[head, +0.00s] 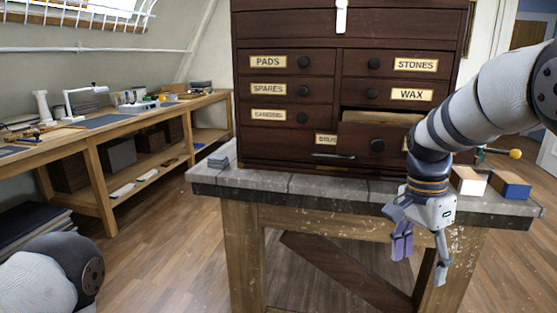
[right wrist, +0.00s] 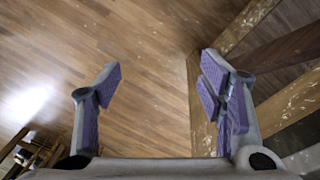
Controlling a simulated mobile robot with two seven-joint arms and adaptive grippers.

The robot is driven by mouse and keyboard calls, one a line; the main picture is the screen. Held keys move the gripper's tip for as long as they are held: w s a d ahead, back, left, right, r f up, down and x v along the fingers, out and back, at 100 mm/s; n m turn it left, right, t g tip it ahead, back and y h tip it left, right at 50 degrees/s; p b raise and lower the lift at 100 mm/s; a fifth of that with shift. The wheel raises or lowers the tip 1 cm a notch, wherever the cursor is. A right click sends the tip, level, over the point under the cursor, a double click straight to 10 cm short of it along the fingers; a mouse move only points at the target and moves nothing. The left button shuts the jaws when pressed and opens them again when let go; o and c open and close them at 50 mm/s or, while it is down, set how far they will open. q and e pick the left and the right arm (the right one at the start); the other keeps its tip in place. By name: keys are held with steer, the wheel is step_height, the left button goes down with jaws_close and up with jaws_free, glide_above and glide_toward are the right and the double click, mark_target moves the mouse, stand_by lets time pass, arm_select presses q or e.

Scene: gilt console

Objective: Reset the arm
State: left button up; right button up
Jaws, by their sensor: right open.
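My right arm (head: 470,110) reaches in from the right in the head view. Its gripper (head: 420,262) hangs fingers down in front of the stone-topped bench's front edge. The right wrist view shows its purple-padded fingers (right wrist: 160,85) spread apart, with only floor and bench legs beyond and nothing between them. Part of my left arm (head: 50,275) shows at the lower left of the head view; its gripper is out of view.
A dark wooden drawer cabinet (head: 285,75) stands on the bench (head: 290,184); one drawer (head: 375,132) below WAX is pulled out. A long workbench (head: 95,135) lines the left wall.

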steer(key=s+f+n, duration=0.3)
steer(key=s+f, duration=0.4)
steer(key=f, duration=0.4)
steer(key=s+f+n, duration=0.3)
steer(key=s+f, duration=0.4)
steer(key=f, duration=0.5)
steer(key=s+a+f+n, duration=0.1)
steer(key=s+n, duration=0.1)
steer(key=s, duration=0.6)
steer(key=s+a+f+n, duration=0.1)
steer(key=s+f+n, duration=0.1)
steer(key=s, duration=0.7)
steer(key=s+a+f+n+g+y, duration=0.1)
steer(key=s+f+n, duration=0.1)
steer(key=s, duration=0.7)
steer(key=shift+s+a+n, duration=0.25)
steer(key=shift+n, duration=0.55)
